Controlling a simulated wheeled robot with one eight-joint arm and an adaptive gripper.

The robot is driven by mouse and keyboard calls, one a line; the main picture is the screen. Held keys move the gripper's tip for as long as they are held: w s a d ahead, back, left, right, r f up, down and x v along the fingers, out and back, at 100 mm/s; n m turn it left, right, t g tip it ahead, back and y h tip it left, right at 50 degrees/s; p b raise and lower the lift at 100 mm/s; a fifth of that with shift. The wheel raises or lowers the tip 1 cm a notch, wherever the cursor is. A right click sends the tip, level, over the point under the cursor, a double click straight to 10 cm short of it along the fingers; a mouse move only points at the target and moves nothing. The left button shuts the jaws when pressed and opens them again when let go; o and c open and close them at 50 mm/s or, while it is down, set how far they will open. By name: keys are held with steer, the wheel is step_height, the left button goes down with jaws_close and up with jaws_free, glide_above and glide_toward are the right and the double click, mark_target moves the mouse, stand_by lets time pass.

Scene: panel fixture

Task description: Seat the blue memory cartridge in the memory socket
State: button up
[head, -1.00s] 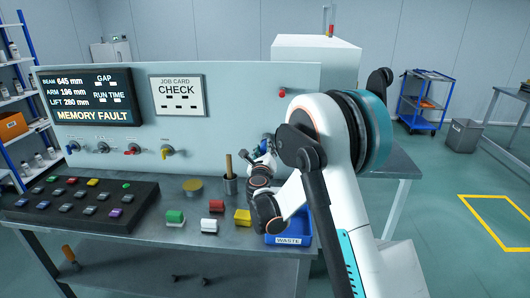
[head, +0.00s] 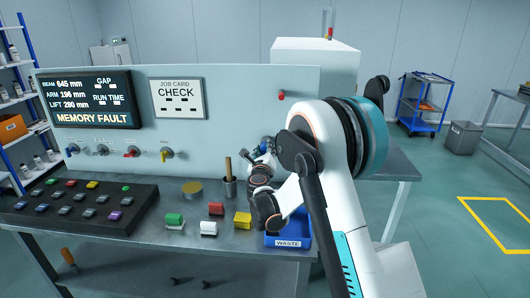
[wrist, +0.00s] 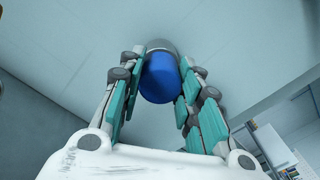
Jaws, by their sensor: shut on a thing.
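The blue memory cartridge (wrist: 160,80) is between the teal finger pads of my gripper (wrist: 163,62) in the wrist view, with the gripper shut on it. A grey round collar (wrist: 160,46) shows at the cartridge's far end, against the pale panel; I cannot tell whether it is the memory socket or how deep the cartridge sits. In the head view my gripper (head: 264,149) is at the panel's face, right of the row of connectors, with a little of the blue cartridge (head: 262,148) showing. My arm hides much of this spot.
The pale panel (head: 240,100) carries a display (head: 93,98) reading MEMORY FAULT and several connectors (head: 132,151). On the bench are a button box (head: 75,205), a tool cup (head: 228,187), coloured blocks (head: 242,220) and a blue WASTE bin (head: 290,240), close below my arm.

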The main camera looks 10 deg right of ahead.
steer(key=shift+w, duration=0.1)
steer(key=o, duration=1.2)
steer(key=shift+o, duration=0.2)
